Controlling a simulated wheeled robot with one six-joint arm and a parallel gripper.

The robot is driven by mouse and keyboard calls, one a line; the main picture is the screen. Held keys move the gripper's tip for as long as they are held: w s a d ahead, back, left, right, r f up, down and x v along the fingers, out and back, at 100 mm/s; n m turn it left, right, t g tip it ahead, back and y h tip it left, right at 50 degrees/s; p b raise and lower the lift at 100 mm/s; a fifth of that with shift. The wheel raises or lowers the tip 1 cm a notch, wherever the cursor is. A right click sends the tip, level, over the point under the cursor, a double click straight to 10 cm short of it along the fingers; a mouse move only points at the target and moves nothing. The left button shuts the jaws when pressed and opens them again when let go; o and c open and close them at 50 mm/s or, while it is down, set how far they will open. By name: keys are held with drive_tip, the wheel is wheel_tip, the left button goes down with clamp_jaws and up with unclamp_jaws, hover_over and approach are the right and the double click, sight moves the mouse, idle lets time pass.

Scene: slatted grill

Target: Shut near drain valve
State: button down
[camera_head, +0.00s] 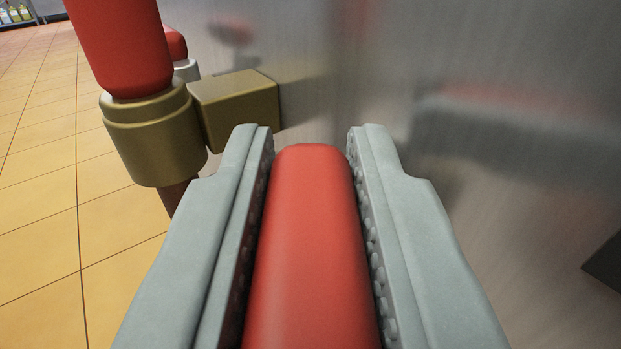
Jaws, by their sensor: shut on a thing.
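My gripper (311,148) is shut on a red handle (308,250), which lies lengthwise between the two grey fingers. The handle's rounded far end shows between the fingertips. The valve body that this handle belongs to is out of view, so I cannot tell from this frame alone which valve it is. Beyond the left finger is a brass valve (155,135) with its own red handle (122,45) pointing up. A brass block (236,104) joins that valve to the steel panel, and a pipe runs down below it.
A brushed steel panel (400,60) fills the right side, close to the right finger, with blurred reflections. Another red knob (174,43) on a pale collar shows behind the brass valve. Orange floor tiles (40,200) lie open at left. A shelf with bottles (17,14) is far back.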

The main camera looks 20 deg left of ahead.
drive_tip(key=shift+d+n+g+y, duration=0.1)
drive_tip(key=shift+n+g+y, duration=0.2)
drive_tip(key=shift+n+y, duration=0.3)
drive_tip(key=shift+y, duration=0.4)
drive_tip(key=c, duration=1.3)
unclamp_jaws()
drive_tip(key=shift+h, duration=0.4)
